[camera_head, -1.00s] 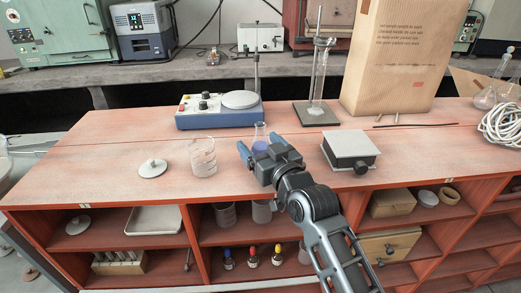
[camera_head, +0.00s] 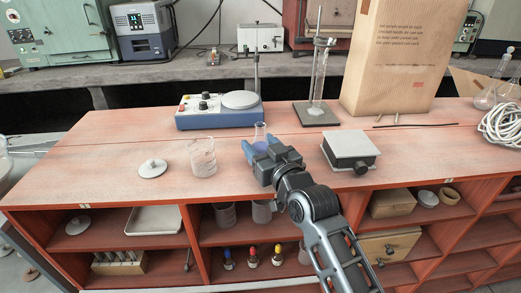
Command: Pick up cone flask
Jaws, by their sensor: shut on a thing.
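The cone flask (camera_head: 260,131) is small and clear, with a narrow neck and blue liquid low in its body. It is on or just over the red bench top, between the beaker and the grey box; I cannot tell whether its base touches. My gripper (camera_head: 257,148) reaches in from the lower right, its blue fingertips shut on the flask's body. The gripper hides much of the lower flask.
A glass beaker (camera_head: 203,157) and a white lidded dish (camera_head: 152,168) stand to the left. A grey box (camera_head: 350,150) is close on the right. A blue-based stirrer (camera_head: 218,112) and a stand (camera_head: 317,110) are behind.

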